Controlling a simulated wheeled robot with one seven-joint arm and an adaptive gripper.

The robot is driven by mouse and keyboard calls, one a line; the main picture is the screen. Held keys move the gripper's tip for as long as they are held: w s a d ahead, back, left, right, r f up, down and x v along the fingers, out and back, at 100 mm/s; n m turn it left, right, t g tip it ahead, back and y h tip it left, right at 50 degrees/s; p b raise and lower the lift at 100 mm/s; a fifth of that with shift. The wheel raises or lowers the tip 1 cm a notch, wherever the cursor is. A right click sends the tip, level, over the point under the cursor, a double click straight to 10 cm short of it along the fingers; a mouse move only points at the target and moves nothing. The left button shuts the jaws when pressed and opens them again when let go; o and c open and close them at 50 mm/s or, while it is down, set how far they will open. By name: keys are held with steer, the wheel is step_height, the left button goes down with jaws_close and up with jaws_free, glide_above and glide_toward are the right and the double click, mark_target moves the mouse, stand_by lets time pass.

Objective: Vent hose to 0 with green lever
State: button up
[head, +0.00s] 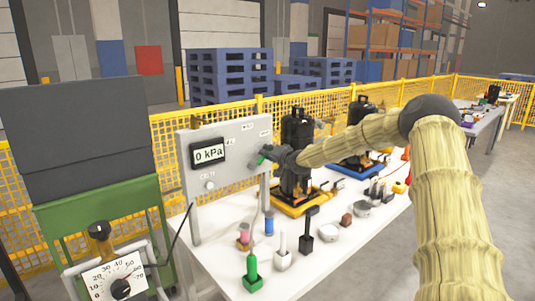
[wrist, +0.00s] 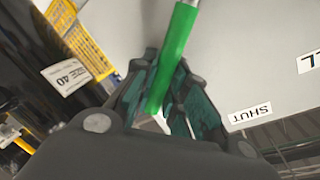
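The green lever (head: 257,161) is at the panel's right side, largely hidden by my gripper (head: 268,156). In the wrist view the green lever (wrist: 176,50) runs down from the top between the two fingers of my gripper (wrist: 167,72). The fingers look closed in on both its sides. A label reading SHUT (wrist: 250,113) is on the panel right of the fingers. The hose itself cannot be made out clearly.
Black pump-like units stand behind my arm on a yellow base (head: 300,203) and a blue base (head: 358,166). Small coloured parts, including a green one (head: 252,276), stand on the white table (head: 213,252). Yellow fencing runs behind.

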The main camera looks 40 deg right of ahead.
steer(key=o, duration=0.5)
steer(key=shift+d, duration=0.15)
steer(key=shift+c, duration=0.2)
steer(key=s+r, duration=0.1)
steer(key=s, duration=1)
steer(key=shift+s+a+r, duration=0.3)
steer(key=shift+s+r, duration=0.05)
steer(key=shift+s, duration=0.05)
